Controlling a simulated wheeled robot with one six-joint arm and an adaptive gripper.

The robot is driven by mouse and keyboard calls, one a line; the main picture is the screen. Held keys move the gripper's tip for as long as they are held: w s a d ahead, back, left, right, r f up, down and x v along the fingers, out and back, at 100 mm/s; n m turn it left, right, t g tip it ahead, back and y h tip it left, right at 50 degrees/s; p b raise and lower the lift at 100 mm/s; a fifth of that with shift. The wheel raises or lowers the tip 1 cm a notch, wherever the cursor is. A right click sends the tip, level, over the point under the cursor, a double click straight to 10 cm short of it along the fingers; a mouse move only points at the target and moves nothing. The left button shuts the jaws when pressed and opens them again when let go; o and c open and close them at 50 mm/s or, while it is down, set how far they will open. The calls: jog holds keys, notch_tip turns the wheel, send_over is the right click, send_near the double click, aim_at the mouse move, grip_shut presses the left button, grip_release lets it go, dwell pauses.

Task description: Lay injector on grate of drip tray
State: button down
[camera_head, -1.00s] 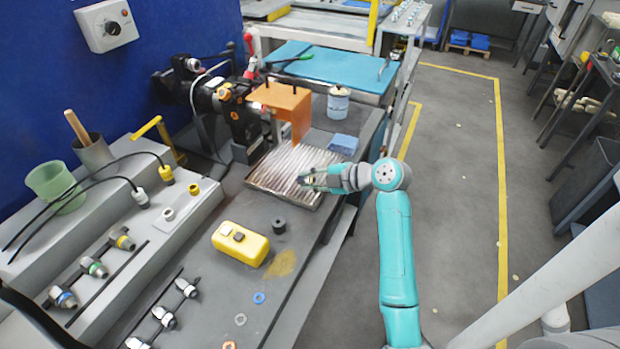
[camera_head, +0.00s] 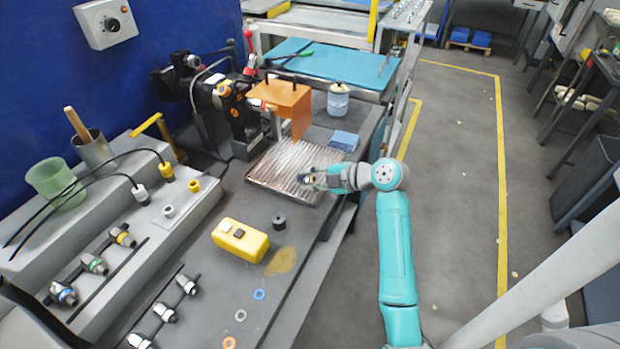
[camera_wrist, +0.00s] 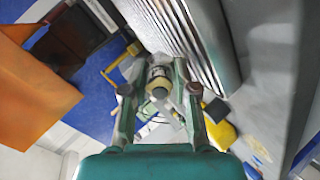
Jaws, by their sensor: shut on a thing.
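The drip tray (camera_head: 272,166) with its ribbed metal grate lies on the bench, in front of the orange guard. In the wrist view the grate (camera_wrist: 185,35) fills the upper middle. My gripper (camera_head: 306,178) is over the right part of the tray. It is shut on an injector (camera_wrist: 158,84), which shows between the fingers in the wrist view with a pale yellowish ring and a grey round end. In the head view the held injector is small and partly hidden by the fingers. I cannot tell whether it touches the grate.
An orange guard (camera_head: 286,102) stands just behind the tray. A blue cloth (camera_head: 344,141) and a white-blue can (camera_head: 338,101) are behind and right. A yellow box (camera_head: 240,241) and a black cylinder (camera_head: 279,221) sit in front. Several other injectors (camera_head: 95,265) line the left racks.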

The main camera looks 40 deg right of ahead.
jog(key=shift+f, duration=0.4)
jog(key=shift+s+f, duration=0.15)
jog(key=shift+f, duration=0.2)
jog(key=c, duration=0.8)
grip_release()
jog(key=shift+f, duration=0.15)
jog(key=v, duration=1.2)
jog(key=shift+a+r, duration=0.1)
jog(key=shift+r, duration=0.25)
